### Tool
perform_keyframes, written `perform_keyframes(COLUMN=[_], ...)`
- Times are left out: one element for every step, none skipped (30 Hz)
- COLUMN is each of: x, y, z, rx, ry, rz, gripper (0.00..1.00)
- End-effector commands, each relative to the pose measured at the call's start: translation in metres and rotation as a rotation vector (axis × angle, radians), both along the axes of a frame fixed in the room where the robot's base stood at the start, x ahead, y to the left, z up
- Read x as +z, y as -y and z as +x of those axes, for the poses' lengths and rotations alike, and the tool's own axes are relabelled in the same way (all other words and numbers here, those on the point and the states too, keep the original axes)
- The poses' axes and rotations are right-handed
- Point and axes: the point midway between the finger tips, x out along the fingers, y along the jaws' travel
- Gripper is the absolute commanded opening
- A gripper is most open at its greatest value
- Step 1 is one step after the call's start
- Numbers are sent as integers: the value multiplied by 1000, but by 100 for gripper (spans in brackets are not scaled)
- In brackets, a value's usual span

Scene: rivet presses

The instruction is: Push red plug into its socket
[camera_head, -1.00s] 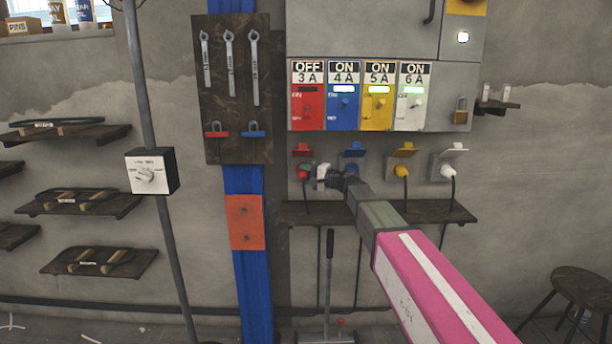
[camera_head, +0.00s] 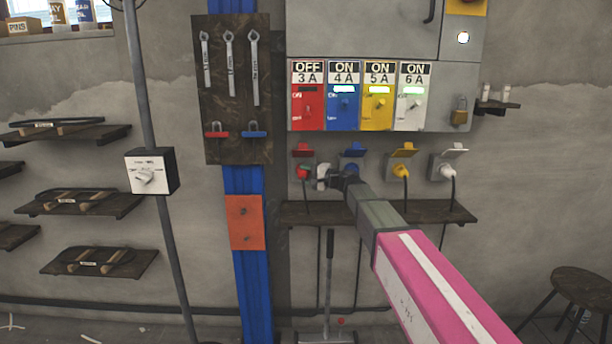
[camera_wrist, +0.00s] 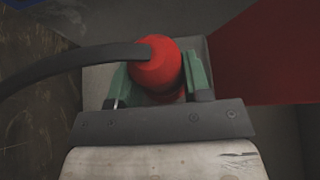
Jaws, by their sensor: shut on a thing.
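The red plug (camera_wrist: 154,66) sits between the two green fingers of my gripper (camera_wrist: 156,85) in the wrist view, with a dark cable running from it to the left. My gripper is shut on it. In the head view the red plug (camera_head: 303,172) is at the red socket below the red OFF panel, and my gripper (camera_head: 312,174) reaches it from the right. The raised red socket flap (camera_head: 303,149) is above the plug. How deep the plug sits in the socket cannot be told, since its front end is hidden.
The blue socket flap (camera_head: 354,149), yellow plug (camera_head: 401,171) and white plug (camera_head: 447,171) are to the right in the same row. A dark wooden shelf (camera_head: 440,212) runs below. The breaker panel (camera_head: 445,95) is above. A tool board (camera_head: 240,125) hangs to the left.

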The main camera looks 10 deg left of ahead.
Motion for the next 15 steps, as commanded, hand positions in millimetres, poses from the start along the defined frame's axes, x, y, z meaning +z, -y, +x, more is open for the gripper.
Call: perform_keyframes(x=[0, 0, 0, 0, 0, 0, 0, 0, 0, 0, 0, 0, 0, 0, 0], y=[0, 0, -1, -1, -1, -1, -1, -1, -1, -1, -2, -2, -2, -1, -2], z=[1, 2, 3, 3, 4, 4, 5, 5, 6, 6, 7, 7, 6, 6, 6], rx=[0, 0, 0, 0, 0, 0, 0, 0, 0, 0, 0, 0, 0, 0, 0], ry=[0, 0, 0, 0, 0, 0, 0, 0, 0, 0, 0, 0, 0, 0, 0], rz=[0, 0, 0, 0, 0, 0, 0, 0, 0, 0, 0, 0, 0, 0, 0], gripper=[24, 24, 24, 24, 24, 24, 24, 24, 24, 24, 24, 51, 61, 70, 74])
